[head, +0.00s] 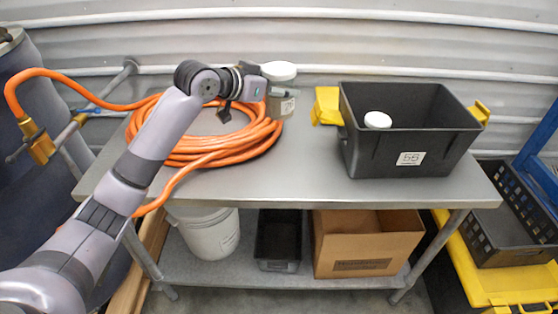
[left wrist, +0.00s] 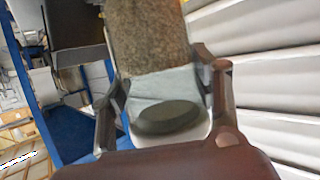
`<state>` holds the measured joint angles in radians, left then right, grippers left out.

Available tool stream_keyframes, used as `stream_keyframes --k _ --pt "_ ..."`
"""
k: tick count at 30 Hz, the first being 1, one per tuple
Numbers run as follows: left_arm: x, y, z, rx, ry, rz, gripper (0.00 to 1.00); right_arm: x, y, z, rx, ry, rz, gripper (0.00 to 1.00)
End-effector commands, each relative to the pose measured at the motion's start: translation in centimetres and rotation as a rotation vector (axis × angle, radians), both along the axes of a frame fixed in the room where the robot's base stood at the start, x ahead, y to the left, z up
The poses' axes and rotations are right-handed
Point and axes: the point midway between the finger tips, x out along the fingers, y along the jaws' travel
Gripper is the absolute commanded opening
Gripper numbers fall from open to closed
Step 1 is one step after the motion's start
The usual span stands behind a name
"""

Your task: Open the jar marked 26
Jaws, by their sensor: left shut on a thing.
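A grey jar (head: 281,104) with a pale label stands at the back of the steel table, beside the hose coil. A white lid (head: 278,71) shows at its top; the label's number is too small to read surely. My left gripper (head: 262,88) reaches it from the left and is shut on it. In the left wrist view the fingers (left wrist: 165,98) lie on either side of the jar (left wrist: 153,40), which shows brown contents and a clear band. A dark oval and a white edge show near the palm. My right gripper is out of view.
A black bin (head: 365,158) marked 55 with yellow handles stands on the right, a white-lidded jar (head: 377,120) inside. An orange hose (head: 250,145) lies coiled under my left arm. The table's (head: 300,165) front middle is clear. A cardboard box (head: 365,245) and white bucket (head: 210,238) stand below.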

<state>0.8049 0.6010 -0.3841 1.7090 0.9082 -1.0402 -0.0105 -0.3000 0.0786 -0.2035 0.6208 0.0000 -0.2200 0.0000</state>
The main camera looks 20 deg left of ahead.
Motion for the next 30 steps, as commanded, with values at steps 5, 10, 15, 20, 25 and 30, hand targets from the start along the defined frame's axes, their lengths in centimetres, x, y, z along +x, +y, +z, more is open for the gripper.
stream_keyframes --k 5,10,15,20,25,30 --pt "-0.2 0.0 -4.8 -0.001 0.009 0.000 0.00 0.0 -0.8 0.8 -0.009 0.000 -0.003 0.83" --pt "-0.2 -0.1 -9.3 -0.002 0.008 -0.001 0.00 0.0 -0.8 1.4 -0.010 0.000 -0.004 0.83" --pt "-0.1 0.0 -12.8 -0.002 0.004 -0.001 0.00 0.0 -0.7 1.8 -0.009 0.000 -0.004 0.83" --pt "-0.1 0.0 -14.2 -0.002 0.000 -0.001 0.00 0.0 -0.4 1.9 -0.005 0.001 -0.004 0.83" --pt "-0.1 0.0 -16.6 0.000 0.005 -0.001 0.00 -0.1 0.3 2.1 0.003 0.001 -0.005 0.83" --pt "-0.1 -0.1 -18.4 -0.001 0.001 -0.001 0.00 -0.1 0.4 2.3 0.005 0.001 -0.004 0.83"
